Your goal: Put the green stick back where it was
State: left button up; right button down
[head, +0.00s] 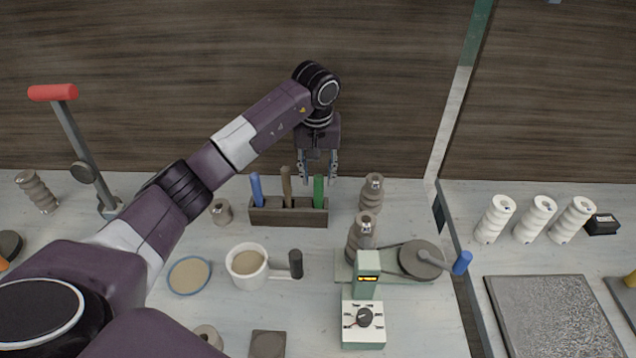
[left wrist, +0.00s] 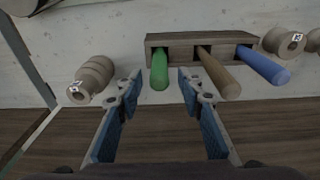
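The green stick (head: 318,192) stands in the right-hand slot of a dark wooden rack (head: 288,218). A brown stick (head: 287,187) and a blue stick (head: 256,188) stand in the same rack. My left gripper (head: 318,179) is open, fingers down, by the top of the green stick. In the left wrist view the green stick (left wrist: 159,72) is between and ahead of the open fingertips (left wrist: 161,82), apart from both. Nothing is in the gripper. My right gripper is not in view.
Ridged grey-brown pieces (head: 372,193) stand close to the right of the rack. A white mug (head: 247,267), a saucer-like dish (head: 189,275) and a green machine with a crank (head: 368,272) stand in front. A red-handled lever (head: 80,140) is at left.

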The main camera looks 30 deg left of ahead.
pick_arm(q)
notch_tip(320, 180, up, 10)
jog(key=s+b, duration=0.1)
jog(key=b, duration=0.1)
jog(key=shift+d+f+b, duration=0.2)
jog(key=shift+f+b, duration=0.05)
jog(key=shift+b, duration=0.1)
jog(key=shift+f, duration=0.1)
